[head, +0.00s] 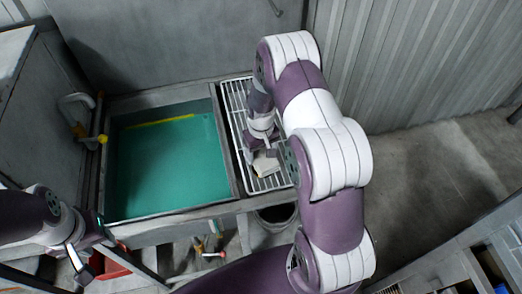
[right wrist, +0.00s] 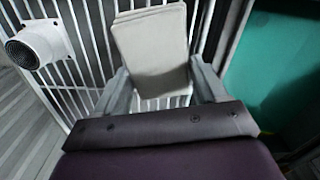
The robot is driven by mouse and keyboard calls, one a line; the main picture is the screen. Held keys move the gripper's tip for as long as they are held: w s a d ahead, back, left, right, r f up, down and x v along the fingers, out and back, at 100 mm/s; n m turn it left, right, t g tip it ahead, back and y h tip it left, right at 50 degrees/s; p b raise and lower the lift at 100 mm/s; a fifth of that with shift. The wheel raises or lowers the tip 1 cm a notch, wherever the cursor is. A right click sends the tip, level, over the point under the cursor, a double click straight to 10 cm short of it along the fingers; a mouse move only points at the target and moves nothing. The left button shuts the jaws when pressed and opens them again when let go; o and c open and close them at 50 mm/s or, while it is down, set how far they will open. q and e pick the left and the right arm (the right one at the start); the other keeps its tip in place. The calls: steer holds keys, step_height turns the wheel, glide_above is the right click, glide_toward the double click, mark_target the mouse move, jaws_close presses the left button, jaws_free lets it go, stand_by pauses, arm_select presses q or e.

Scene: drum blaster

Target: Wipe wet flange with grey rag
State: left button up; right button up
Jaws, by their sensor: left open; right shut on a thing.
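The grey rag (right wrist: 152,50) appears as a pale, flat, folded-looking piece between the fingers of my right gripper (right wrist: 165,88). My right gripper is shut on it above the wire rack (right wrist: 82,62). In the head view, my right gripper (head: 262,152) and the pale rag (head: 266,167) are over the rack (head: 236,98), right of the basin. A white round part with a dark perforated face (right wrist: 30,48) is at the left of the right wrist view; I cannot tell whether it is the flange. My left gripper (head: 80,262) is open and empty at the lower left.
A basin of green liquid (head: 165,165) lies left of the rack. A pipe with a yellow fitting (head: 90,120) stands at its left edge. A bucket (head: 277,216) and a red container (head: 112,264) are below. Corrugated walls close off the back; open floor lies right.

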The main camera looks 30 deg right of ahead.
steer(key=shift+f, duration=0.3)
steer(key=shift+w, duration=0.1)
steer(key=shift+w+b, duration=0.55)
steer(key=shift+w, duration=0.5)
steer(key=shift+s, duration=0.15)
